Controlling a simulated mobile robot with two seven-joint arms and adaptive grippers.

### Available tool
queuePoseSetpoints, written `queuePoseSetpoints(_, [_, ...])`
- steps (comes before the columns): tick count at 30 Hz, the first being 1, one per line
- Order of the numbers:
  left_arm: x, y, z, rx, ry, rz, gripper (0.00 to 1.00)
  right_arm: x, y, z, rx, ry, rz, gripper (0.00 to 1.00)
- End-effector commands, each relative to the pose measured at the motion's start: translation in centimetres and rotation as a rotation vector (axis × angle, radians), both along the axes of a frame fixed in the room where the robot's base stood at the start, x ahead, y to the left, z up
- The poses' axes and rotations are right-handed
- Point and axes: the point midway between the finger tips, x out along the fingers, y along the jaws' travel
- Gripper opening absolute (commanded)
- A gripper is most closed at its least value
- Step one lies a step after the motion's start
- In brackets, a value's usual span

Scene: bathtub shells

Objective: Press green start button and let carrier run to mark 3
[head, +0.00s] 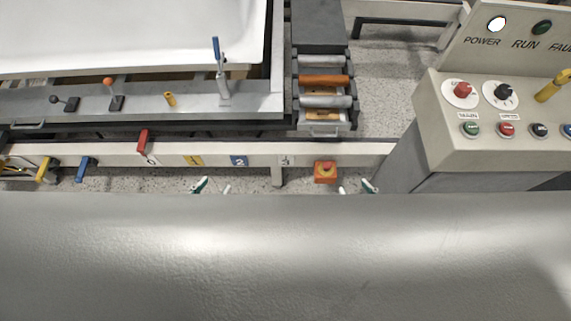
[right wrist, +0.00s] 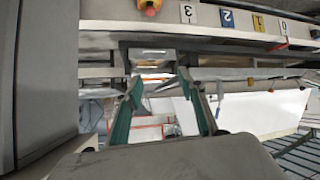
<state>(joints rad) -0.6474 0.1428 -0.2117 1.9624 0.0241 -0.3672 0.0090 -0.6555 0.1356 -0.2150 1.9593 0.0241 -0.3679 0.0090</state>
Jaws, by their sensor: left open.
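The green start button (head: 471,129) is at the left end of the button row on the control panel, at the right of the head view. Mark 3 (head: 286,160) is the rightmost numbered plate on the pale rail, and it also shows in the right wrist view (right wrist: 187,13). The carrier (head: 120,100) bears a white bathtub shell (head: 130,35). A red pointer (head: 143,141) stands at mark 0. My left gripper (head: 214,188) is open and empty in front of the rail. My right gripper (head: 356,188) is open and empty, left of the panel; its spread fingers show in the right wrist view (right wrist: 158,88).
A red mushroom button on a box (head: 325,171) hangs below the rail near my right gripper. The panel (head: 440,150) also has red, black and blue buttons, two knobs and a yellow lever. The POWER lamp (head: 497,23) is lit white; the RUN lamp (head: 541,27) looks dark.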

Motion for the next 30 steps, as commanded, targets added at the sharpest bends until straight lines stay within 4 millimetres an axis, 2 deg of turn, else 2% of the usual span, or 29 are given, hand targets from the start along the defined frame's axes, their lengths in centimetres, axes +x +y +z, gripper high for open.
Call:
queuePoseSetpoints(11, [-0.11,-0.22,-0.04,-0.005,0.002,0.003,0.41,0.72,-0.43,0.41,-0.007,-0.014,0.001,0.40])
queuePoseSetpoints(12, [-0.11,-0.22,-0.04,-0.005,0.002,0.003,0.41,0.75,-0.43,0.48,-0.007,-0.015,0.001,0.35])
queuePoseSetpoints(16, [-0.11,-0.21,-0.04,-0.004,0.002,0.002,0.41,0.76,-0.38,0.57,-0.006,-0.017,0.001,0.01])
queuePoseSetpoints(30, [-0.09,-0.15,-0.07,-0.003,0.003,0.002,0.41,0.52,-0.22,0.42,-0.004,-0.012,0.001,0.00])
